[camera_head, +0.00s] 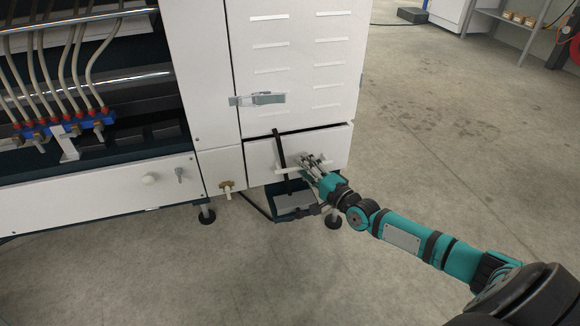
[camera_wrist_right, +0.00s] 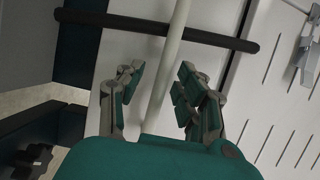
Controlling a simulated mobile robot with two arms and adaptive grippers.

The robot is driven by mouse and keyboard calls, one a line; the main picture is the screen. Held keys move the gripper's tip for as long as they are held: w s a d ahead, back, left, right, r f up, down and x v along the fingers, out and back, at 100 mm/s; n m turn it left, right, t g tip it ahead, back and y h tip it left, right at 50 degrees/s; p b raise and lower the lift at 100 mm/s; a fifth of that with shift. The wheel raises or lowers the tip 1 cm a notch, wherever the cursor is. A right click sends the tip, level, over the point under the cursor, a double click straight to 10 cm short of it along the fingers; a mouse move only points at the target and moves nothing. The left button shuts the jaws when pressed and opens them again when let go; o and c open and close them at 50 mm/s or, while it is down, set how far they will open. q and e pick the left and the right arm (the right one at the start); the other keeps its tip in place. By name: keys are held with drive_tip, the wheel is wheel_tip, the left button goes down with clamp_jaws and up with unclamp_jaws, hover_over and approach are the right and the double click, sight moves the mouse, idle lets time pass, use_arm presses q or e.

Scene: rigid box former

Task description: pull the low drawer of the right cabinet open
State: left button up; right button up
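The right cabinet (camera_head: 292,60) is white with a slotted door. Its low drawer (camera_head: 262,157) is a white front at the bottom, with a dark gap along its top edge; I cannot tell how far out it stands. A pale bar handle (camera_head: 289,170) runs across the drawer. My right gripper (camera_head: 309,163) is at the handle's right part. In the right wrist view the gripper (camera_wrist_right: 157,88) is open, with the handle (camera_wrist_right: 168,70) running between its fingers and visible space on both sides. My left gripper is not in view.
A dark rod (camera_head: 281,155) stands in front of the drawer, left of my right gripper; it crosses the wrist view (camera_wrist_right: 140,27). A dark pedal-like piece (camera_head: 294,203) lies below. A metal latch (camera_head: 257,99) sits above. The floor (camera_head: 440,150) to the right is clear.

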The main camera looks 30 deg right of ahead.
drive_tip(key=shift+w, duration=0.2)
clamp_jaws()
idle(0.5)
